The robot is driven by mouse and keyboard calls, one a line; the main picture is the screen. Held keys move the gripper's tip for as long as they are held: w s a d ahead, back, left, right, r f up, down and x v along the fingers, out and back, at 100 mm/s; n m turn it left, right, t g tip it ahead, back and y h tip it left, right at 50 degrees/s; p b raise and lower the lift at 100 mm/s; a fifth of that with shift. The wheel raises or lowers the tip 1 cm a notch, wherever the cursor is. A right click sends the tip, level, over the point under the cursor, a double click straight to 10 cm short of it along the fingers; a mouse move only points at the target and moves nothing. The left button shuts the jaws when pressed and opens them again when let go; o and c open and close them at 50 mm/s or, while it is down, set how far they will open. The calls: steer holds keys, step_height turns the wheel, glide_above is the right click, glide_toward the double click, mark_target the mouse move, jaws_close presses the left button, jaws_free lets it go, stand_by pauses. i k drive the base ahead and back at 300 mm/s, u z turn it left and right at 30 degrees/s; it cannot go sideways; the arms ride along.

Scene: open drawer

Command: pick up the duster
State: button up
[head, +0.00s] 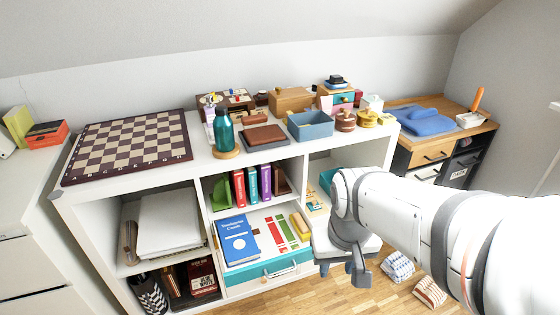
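An open drawer with a teal front (270,277) sticks out of the lower middle of the white shelf unit. In it lie a blue book (238,241), flat red and green strips (275,235) and a yellow block (300,224) at the right side. The yellow block may be the duster, but it is too small to be sure. My gripper (342,272) points down to the right of the drawer, apart from the yellow block. Its dark fingers look spread, with nothing seen between them. My arm hides part of the shelf and floor behind it.
The shelf top holds a chessboard (128,143), a teal bottle (224,131), a blue bin (310,124) and small boxes. Books (252,184) stand above the drawer. Striped items (398,266) lie on the wooden floor. A wooden desk (440,137) stands at right.

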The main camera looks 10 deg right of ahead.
mark_target(301, 229)
steer(key=i, duration=0.5)
steer(key=z, duration=1.25)
steer(key=k, duration=1.1)
steer(key=u, duration=1.05)
steer(key=i, duration=1)
steer(key=u, duration=0.05)
